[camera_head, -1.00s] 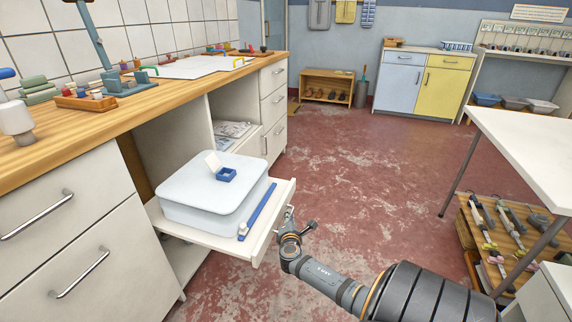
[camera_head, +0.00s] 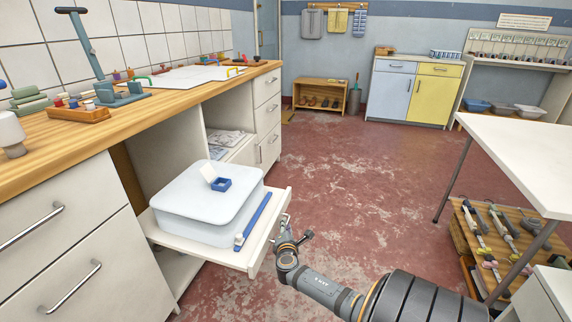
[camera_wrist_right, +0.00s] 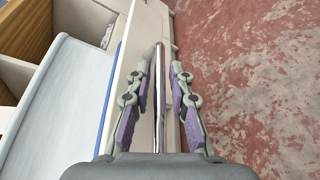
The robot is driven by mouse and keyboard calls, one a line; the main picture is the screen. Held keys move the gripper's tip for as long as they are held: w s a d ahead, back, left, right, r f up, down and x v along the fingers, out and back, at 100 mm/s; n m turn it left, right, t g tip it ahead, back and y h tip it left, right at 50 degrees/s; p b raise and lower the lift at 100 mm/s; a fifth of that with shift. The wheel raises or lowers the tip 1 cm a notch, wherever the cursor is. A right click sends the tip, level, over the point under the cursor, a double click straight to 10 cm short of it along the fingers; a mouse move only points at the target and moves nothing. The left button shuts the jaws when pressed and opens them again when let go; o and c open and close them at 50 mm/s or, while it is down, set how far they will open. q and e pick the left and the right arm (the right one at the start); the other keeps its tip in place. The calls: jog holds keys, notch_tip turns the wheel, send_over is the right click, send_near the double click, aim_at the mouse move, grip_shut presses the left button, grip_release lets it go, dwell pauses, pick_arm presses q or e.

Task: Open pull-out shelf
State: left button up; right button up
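The pull-out shelf (camera_head: 196,246) sticks out from the cabinet under the wooden counter in the head view. It carries a pale lidded box (camera_head: 190,222) with a small blue tray (camera_head: 222,184) and a white card on top, and a blue bar (camera_head: 256,215) beside the box. My right gripper (camera_head: 284,221) is at the shelf's front. In the right wrist view, the right gripper (camera_wrist_right: 160,75) has its fingers on both sides of the shelf's handle bar (camera_wrist_right: 158,95), with thin gaps showing on each side. My left gripper is not in view.
Closed drawers with bar handles (camera_head: 70,287) stand to the left of the shelf and more drawers (camera_head: 267,120) beyond it. A white table (camera_head: 515,150) stands at the right, above a low wooden rack. The red floor (camera_head: 345,180) between is clear.

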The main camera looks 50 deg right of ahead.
jog(key=v, duration=1.2)
jog(key=shift+d, duration=0.1)
